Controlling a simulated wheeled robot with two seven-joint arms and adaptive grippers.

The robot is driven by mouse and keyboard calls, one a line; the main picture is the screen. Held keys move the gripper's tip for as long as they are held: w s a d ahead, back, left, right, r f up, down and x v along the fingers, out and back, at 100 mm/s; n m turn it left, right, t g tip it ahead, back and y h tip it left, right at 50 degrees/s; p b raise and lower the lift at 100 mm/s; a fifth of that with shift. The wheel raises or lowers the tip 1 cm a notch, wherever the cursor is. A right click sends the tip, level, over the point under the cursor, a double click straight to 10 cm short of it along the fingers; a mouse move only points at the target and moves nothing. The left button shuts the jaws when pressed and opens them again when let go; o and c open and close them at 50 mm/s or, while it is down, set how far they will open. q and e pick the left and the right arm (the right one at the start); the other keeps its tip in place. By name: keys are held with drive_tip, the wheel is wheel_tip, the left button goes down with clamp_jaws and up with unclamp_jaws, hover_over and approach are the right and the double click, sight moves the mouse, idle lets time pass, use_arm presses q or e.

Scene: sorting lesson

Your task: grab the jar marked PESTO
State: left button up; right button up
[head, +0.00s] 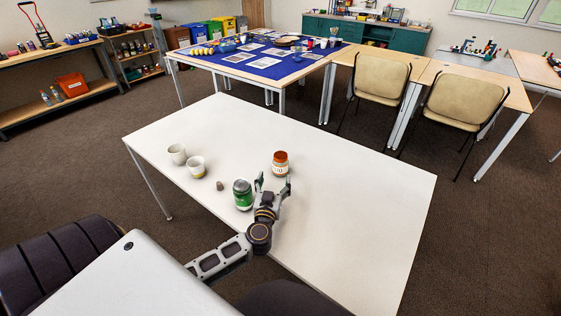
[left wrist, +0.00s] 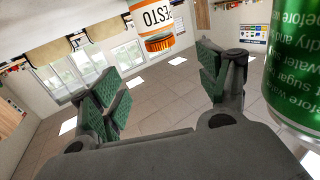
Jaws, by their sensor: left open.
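The jar with an orange-brown lid and white label (head: 281,168) stands upright on the white table, just beyond my left gripper. In the left wrist view the jar (left wrist: 155,22) appears upside down at the top, its label partly readable as "ESTO". My left gripper (head: 272,185) is open and empty, its fingers pointing toward that jar and apart from it. Both fingers (left wrist: 161,84) show in the left wrist view with the jar beyond the gap.
Two pale cups, one farther (head: 177,153) and one nearer (head: 196,168), and a small brown lump (head: 220,186) stand left of the green jar. The white table (head: 365,200) is clear on its right side. A blue-covered table (head: 265,68) stands behind.

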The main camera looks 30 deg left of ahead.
sight(279, 160)
use_arm(q)
drive_tip(key=shift+w+a, duration=0.3)
drive_tip(key=shift+w, duration=0.1)
use_arm(e)
drive_tip(key=shift+w+a, duration=0.3)
use_arm(q)
drive_tip(key=shift+b+x, duration=0.3)
drive_tip(key=shift+x, duration=1.55)
drive_tip(key=shift+b+x, duration=0.3)
drive_tip(key=shift+x, duration=1.95)
use_arm(e)
drive_tip(key=w, duration=0.1)
drive_tip(key=w+a, duration=0.1)
drive_tip(key=shift+w+a+r, duration=0.25)
drive_tip(key=shift+w+a, duration=0.05)
drive_tip(key=shift+w, duration=0.1)
use_arm(q)
drive_tip(key=shift+w, duration=0.1)
use_arm(e)
drive_tip(key=shift+s+f, duration=0.1)
drive_tip(key=shift+s, duration=0.2)
